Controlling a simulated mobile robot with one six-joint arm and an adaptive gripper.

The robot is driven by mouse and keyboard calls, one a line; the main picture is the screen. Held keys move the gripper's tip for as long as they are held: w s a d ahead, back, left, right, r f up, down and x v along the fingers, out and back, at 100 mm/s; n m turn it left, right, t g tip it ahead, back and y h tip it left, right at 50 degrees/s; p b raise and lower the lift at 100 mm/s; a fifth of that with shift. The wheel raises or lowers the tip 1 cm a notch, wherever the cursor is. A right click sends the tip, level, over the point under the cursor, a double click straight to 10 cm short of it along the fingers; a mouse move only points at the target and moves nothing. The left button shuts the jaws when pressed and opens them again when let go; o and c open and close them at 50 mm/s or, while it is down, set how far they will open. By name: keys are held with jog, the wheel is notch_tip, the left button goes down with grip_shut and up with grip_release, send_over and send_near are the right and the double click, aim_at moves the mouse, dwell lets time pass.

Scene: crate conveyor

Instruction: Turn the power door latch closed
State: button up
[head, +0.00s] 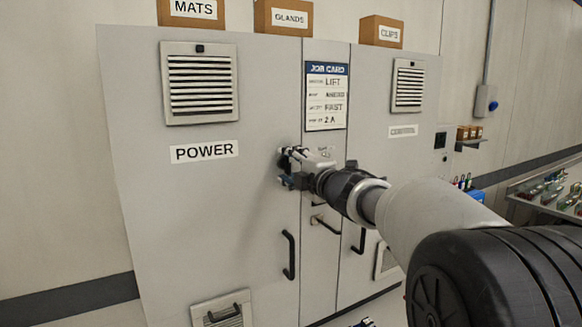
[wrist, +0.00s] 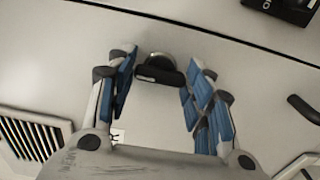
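The power door (head: 215,220) is the large grey panel at the left in the head view, under the "POWER" label (head: 204,151). It looks shut. Its latch (wrist: 160,73) shows in the wrist view as a short black bar in front of a round metal base. The bar lies roughly along the nearby door seam. My gripper (head: 284,168) is at the right edge of this door and hides the latch in the head view. In the wrist view its blue-padded fingers are open, one at each end of the bar. Whether they touch it I cannot tell.
A black pull handle (head: 289,255) is below my gripper on the power door. A job card (head: 326,97) hangs on the narrow middle panel. The control door (head: 403,165) is to the right. Boxes (head: 283,17) stand on top.

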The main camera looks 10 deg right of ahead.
jog(key=o, duration=0.4)
jog(key=v, duration=1.2)
jog(key=shift+d+r, duration=0.1)
jog(key=s+d+f+m+g+h, duration=0.2)
jog(key=s+f+m+g+h, duration=0.15)
jog(key=s+f+m, duration=0.35)
jog(key=s+d+f+m+g+h, duration=0.2)
jog(key=s+f+m+h, duration=0.3)
jog(key=s+m, duration=0.45)
jog(key=s+a+f+m+g+y, duration=0.1)
jog(key=s+a+f+m+g, duration=0.1)
jog(key=s+f, duration=0.4)
jog(key=s+a+f+m+g+y, duration=0.2)
jog(key=s+a+f+g, duration=0.3)
jog(key=s, duration=0.8)
notch_tip(320, 180, down, 2)
jog(key=shift+s+a+m, duration=0.2)
jog(key=shift+a+m, duration=0.15)
jog(key=shift+m, duration=0.2)
